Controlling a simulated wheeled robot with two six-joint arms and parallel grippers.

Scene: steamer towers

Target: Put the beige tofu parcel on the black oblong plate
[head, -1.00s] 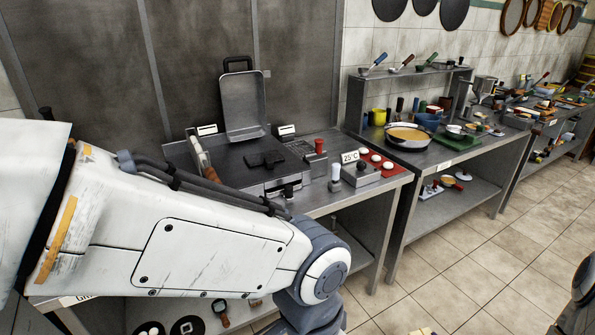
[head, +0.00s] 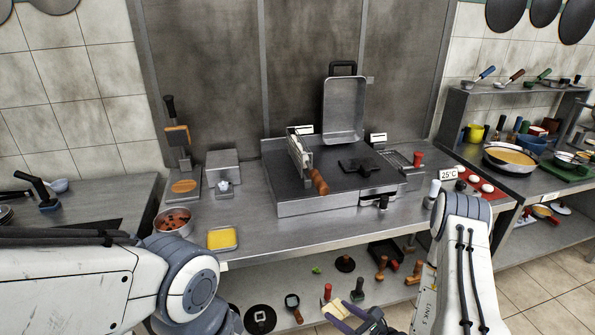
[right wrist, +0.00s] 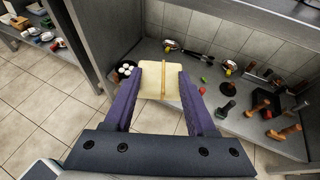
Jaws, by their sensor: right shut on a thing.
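My right gripper (right wrist: 162,78) is shut on the beige tofu parcel (right wrist: 152,88), a pale block with a brown strip across it, held between two purple fingers. In the head view the parcel (head: 333,311) and the gripper (head: 345,322) show at the bottom edge, in front of the lower shelf. My left arm comes in from the left, but its gripper is out of view. I cannot make out the black oblong plate for certain. A dark flat patch (head: 82,236) lies on the left counter, partly behind my left arm, and I cannot tell what it is.
A steel counter (head: 300,236) carries a griddle press (head: 300,208) with its lid up, a pot of red food (head: 173,222) and a yellow-filled tray (head: 222,239). Several small tools stand on the lower shelf. A pan (head: 510,158) is on the right counter.

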